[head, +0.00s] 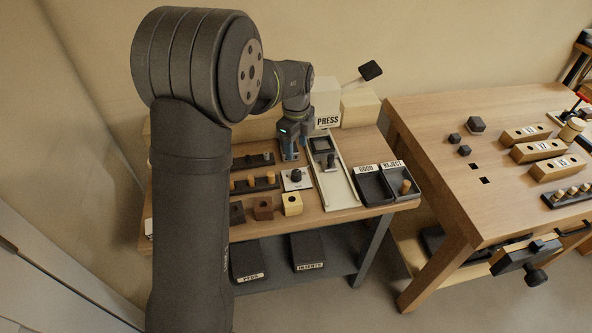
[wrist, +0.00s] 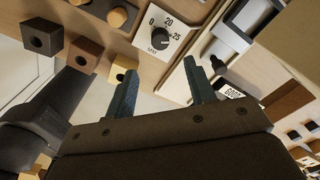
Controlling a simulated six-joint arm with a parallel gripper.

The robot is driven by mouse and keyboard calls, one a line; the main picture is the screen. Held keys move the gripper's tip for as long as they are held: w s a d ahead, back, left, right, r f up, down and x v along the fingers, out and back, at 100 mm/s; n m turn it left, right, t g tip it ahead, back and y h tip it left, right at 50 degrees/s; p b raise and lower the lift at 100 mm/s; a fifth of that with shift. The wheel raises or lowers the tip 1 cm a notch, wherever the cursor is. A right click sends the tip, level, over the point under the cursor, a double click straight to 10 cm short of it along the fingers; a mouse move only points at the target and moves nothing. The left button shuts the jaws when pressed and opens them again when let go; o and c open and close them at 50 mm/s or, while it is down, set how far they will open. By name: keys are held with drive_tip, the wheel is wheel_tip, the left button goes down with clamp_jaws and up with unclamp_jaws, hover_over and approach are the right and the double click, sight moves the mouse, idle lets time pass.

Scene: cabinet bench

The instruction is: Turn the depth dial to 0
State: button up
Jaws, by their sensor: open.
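The depth dial is a black round knob (wrist: 160,42) on a white plate (wrist: 176,55) marked 0, 20, 25 and MM in the wrist view. In the head view the dial (head: 296,175) sits on its white plate in the middle of the bench. I cannot tell which mark the knob points to. My gripper (wrist: 159,66) is open, with its two blue-grey fingers apart and nothing between them. The dial shows beyond the fingertips, apart from them. In the head view my gripper (head: 289,146) is behind the dial, above the back of the bench.
A pale press slide (head: 334,185) lies right of the dial, below the PRESS block (head: 327,100) with its lever. Trays marked GOOD (head: 372,187) and REJECT (head: 400,180) stand further right. Peg racks (head: 254,182) are left, and small holed blocks (head: 263,208) stand in front.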

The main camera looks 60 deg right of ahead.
sight(296, 172)
wheel_tip(296, 172, down, 11)
drive_tip(key=shift+r, duration=0.1)
idle(0.3)
drive_tip(key=c, duration=1)
